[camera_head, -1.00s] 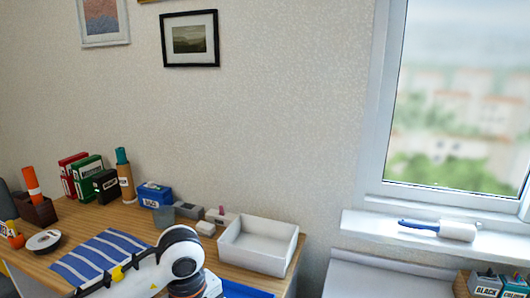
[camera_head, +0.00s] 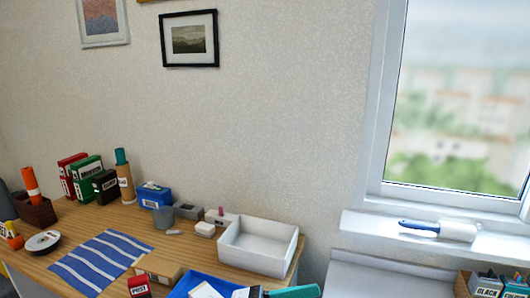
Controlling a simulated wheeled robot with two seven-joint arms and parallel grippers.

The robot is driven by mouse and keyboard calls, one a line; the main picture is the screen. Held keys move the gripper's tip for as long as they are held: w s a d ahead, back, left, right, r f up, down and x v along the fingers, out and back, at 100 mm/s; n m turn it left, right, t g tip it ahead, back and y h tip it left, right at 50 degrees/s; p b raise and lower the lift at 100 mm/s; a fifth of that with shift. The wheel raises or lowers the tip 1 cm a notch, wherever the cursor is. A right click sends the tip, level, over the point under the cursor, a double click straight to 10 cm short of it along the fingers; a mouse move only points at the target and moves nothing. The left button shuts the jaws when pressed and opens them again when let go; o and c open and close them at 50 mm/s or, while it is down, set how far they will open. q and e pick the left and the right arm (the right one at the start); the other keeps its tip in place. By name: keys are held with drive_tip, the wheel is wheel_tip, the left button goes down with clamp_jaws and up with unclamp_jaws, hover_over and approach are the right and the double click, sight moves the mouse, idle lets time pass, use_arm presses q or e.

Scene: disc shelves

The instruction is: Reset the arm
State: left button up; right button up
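Neither of my grippers shows in the head view, and none of my arm is in the picture. An open white tray (camera_head: 258,262) stands at the desk's right end. What my grippers hold, if anything, is hidden.
A blue tray (camera_head: 190,284) with papers, a tan box (camera_head: 158,267) and a red box (camera_head: 139,286) are at the front. Binders (camera_head: 86,178), a tape roll (camera_head: 43,241) and a blue box (camera_head: 154,196) stand on the desk. A lint roller (camera_head: 440,230) lies on the windowsill.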

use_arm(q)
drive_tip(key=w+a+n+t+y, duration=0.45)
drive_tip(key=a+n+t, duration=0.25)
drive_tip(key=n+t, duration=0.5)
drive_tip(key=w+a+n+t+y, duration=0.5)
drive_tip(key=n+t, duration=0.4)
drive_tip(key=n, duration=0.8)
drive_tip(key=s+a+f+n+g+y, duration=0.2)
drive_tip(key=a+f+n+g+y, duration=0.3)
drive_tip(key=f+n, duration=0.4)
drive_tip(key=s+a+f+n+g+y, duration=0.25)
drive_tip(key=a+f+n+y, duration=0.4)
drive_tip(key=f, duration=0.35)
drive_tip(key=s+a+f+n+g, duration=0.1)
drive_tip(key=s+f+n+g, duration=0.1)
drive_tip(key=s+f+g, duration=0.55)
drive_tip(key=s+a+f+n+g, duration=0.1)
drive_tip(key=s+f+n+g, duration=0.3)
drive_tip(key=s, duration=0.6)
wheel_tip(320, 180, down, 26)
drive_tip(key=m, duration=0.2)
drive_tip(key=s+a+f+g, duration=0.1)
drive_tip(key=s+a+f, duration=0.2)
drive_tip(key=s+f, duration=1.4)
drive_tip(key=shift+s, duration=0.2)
